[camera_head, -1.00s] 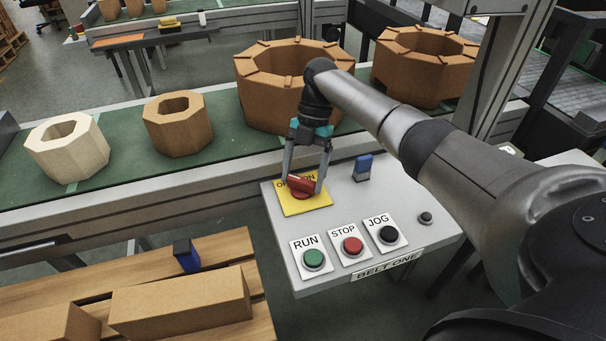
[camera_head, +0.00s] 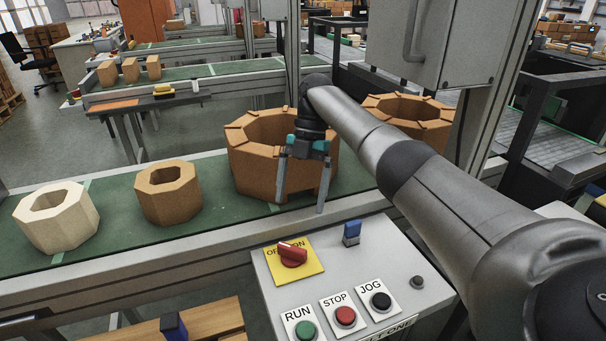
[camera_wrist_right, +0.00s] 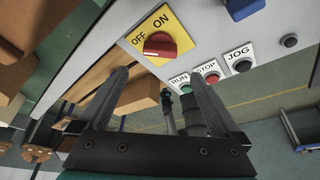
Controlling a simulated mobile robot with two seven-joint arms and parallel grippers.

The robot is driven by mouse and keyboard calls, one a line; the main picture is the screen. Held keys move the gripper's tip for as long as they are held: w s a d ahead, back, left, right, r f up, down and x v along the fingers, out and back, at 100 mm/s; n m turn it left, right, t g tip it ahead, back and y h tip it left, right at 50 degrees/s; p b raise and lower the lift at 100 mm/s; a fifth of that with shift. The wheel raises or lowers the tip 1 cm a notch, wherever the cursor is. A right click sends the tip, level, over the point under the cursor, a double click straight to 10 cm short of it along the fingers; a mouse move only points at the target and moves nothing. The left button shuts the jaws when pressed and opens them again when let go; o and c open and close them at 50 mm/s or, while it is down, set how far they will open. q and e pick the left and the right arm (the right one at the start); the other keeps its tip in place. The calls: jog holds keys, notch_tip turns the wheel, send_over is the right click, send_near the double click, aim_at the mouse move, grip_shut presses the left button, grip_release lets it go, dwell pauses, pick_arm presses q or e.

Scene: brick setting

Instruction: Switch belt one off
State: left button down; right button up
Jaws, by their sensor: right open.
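The red rotary switch (camera_head: 292,253) sits on a yellow OFF/ON plate (camera_head: 312,270) on the grey control panel (camera_head: 350,265). Its handle is turned slantwise, with its upper left end toward the OFF word. It also shows in the right wrist view (camera_wrist_right: 160,46), with the handle end toward OFF. My right gripper (camera_head: 301,205) is open and empty, above and apart from the switch, in front of the large brown octagonal ring. Its two fingers frame the lower part of the wrist view (camera_wrist_right: 158,76). A BELT ONE label (camera_head: 392,331) is partly cut off at the panel's front edge. My left gripper is not in view.
Green RUN (camera_head: 306,331), red STOP (camera_head: 345,316) and black JOG (camera_head: 381,300) buttons line the panel front. A blue part (camera_head: 351,232) stands at its back. The green belt (camera_head: 110,222) behind carries octagonal rings, the large one (camera_head: 250,165) close behind my gripper.

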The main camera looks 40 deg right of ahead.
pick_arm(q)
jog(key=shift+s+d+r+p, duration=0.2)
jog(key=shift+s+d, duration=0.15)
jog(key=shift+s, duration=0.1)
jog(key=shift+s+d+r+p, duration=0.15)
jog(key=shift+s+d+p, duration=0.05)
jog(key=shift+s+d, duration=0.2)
pick_arm(e)
jog(key=v, duration=0.4)
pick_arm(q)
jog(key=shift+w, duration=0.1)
